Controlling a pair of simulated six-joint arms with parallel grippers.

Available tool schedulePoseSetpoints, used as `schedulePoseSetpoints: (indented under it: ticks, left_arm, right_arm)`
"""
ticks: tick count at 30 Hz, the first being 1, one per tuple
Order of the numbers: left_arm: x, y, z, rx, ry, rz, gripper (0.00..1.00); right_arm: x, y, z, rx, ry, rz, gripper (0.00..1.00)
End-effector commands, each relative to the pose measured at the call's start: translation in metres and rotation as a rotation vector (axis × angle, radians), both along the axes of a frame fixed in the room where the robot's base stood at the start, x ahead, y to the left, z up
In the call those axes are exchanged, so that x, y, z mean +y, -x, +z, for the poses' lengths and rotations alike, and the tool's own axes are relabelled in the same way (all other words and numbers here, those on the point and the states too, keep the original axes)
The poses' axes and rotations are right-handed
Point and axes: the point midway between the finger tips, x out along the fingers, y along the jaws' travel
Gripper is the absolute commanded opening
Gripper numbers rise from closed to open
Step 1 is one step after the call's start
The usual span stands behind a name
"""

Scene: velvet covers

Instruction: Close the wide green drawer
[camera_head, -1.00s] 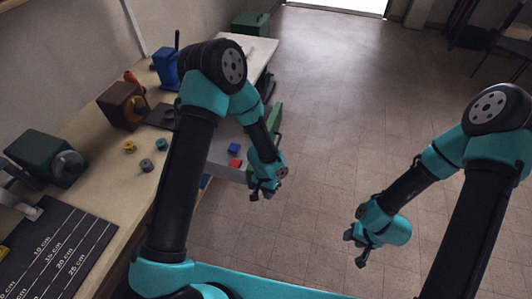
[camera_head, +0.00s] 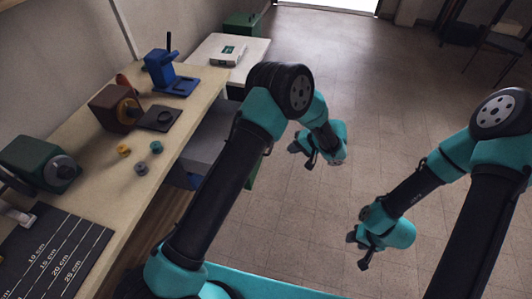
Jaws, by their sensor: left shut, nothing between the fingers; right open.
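The wide green drawer stands pulled out from the bench on its right side. Its grey body (camera_head: 204,138) shows left of my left arm, and a strip of its green front (camera_head: 254,172) shows just right of that arm. My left arm hides most of the drawer and its contents. My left gripper (camera_head: 303,155) is shut and empty, over the floor to the right of the green front and apart from it. My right gripper (camera_head: 358,252) is open and empty, farther right and nearer, over bare floor.
The bench (camera_head: 95,205) at left holds a green machine (camera_head: 38,160), a brown device (camera_head: 113,105), a blue stand (camera_head: 160,70) and several small knobs. Below the drawer is something blue (camera_head: 182,177).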

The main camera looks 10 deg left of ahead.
Motion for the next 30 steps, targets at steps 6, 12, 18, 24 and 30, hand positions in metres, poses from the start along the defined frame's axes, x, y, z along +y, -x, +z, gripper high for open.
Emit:
schedulePoseSetpoints:
  ticks: [6, 12, 18, 24, 30]
  left_arm:
    - [0.001, 0.0, -0.001, 0.002, 0.002, 0.001, 0.0]
    - [0.013, 0.0, -0.011, 0.006, 0.001, 0.003, 0.0]
    - [0.034, 0.0, -0.032, 0.007, 0.002, 0.002, 0.0]
    - [0.06, -0.001, -0.055, 0.006, 0.003, 0.002, 0.0]
    - [0.087, -0.002, -0.069, 0.003, 0.003, 0.004, 0.0]
  right_arm:
    - [0.0, 0.0, 0.0, 0.0, 0.0, 0.0, 0.43]
    - [0.0, 0.0, 0.0, 0.0, 0.0, 0.0, 0.43]
    - [0.0, 0.0, 0.0, 0.0, 0.0, 0.0, 0.43]
    - [0.0, 0.0, 0.0, 0.0, 0.0, 0.0, 0.43]
    - [0.0, 0.0, 0.0, 0.0, 0.0, 0.0, 0.43]
